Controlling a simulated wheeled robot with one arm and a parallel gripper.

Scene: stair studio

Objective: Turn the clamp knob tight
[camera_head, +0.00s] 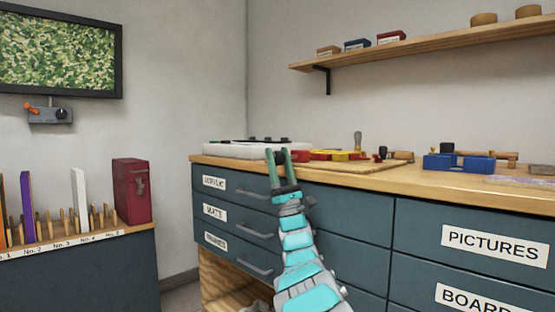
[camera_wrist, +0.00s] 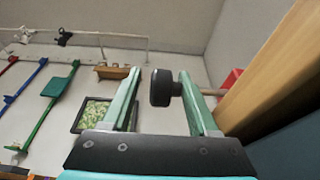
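A round black knob (camera_wrist: 161,88) shows in the wrist view between the two green fingers of my gripper (camera_wrist: 159,74), closer to the right finger. A thin rod runs from the knob's side, past the right finger, toward a red part (camera_wrist: 232,79). The fingers are apart, with a clear gap on the knob's left; contact on the right cannot be told. In the head view my gripper (camera_head: 276,153) is at the bench's front edge, beside a red and yellow tool (camera_head: 328,156), apparently the clamp. The knob cannot be made out there.
The wooden bench top (camera_head: 370,181) over dark drawers lies behind my gripper. A white pad (camera_head: 232,150), a blue block tool (camera_head: 458,162) and wooden-handled tools stand on it. A red case (camera_head: 131,190) sits on the left cabinet. A shelf (camera_head: 420,45) hangs above.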

